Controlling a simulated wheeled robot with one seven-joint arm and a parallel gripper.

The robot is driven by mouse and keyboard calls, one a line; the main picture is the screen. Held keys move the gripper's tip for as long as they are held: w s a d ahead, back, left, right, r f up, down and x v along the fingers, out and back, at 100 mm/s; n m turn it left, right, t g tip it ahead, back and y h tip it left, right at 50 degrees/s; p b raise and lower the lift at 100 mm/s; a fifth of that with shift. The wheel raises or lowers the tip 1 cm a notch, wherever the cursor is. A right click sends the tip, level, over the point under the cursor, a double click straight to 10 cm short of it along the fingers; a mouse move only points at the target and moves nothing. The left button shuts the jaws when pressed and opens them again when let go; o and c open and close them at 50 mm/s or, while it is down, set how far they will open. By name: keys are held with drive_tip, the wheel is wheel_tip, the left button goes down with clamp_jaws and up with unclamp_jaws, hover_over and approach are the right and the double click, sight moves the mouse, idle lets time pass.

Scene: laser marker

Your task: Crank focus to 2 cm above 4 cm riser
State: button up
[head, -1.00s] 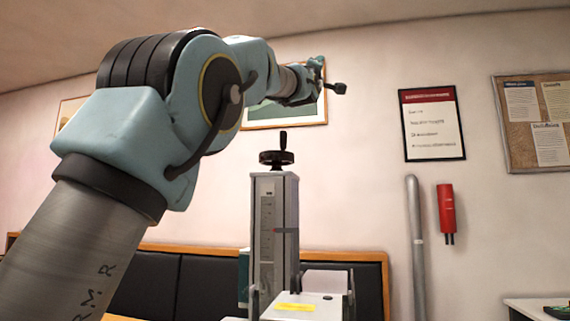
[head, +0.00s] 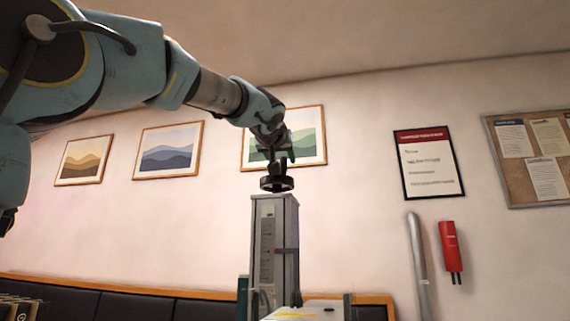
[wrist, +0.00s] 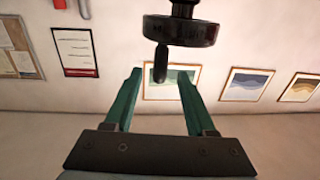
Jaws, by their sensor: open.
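The focus column (head: 272,240) is a tall grey post with a scale (head: 267,238) on its face and a small red pointer (head: 284,250) beside it. The scale markings are too small to read. A black handwheel (head: 277,183) with an upright crank handle tops the post. My gripper (head: 280,150) is just above the wheel, at the handle. In the wrist view the wheel (wrist: 181,30) hangs at the top, and its handle (wrist: 161,63) shows between the tips of my open green fingers (wrist: 160,75). I cannot tell whether they touch it. No riser is identifiable.
The marker's white top (head: 305,313) with a yellow label is partly in view at the bottom. A black bench (head: 110,304) with a wooden top edge runs along the wall. Air beside the post is clear.

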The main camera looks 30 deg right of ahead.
drive_tip(key=p+x, duration=0.3)
drive_tip(key=x, duration=0.2)
drive_tip(key=shift+w+d+r, duration=0.2)
drive_tip(key=shift+w, duration=0.1)
drive_tip(key=shift+w+d+f, duration=0.15)
drive_tip(key=shift+w+d, duration=0.15)
drive_tip(key=shift+w, duration=0.15)
clamp_jaws()
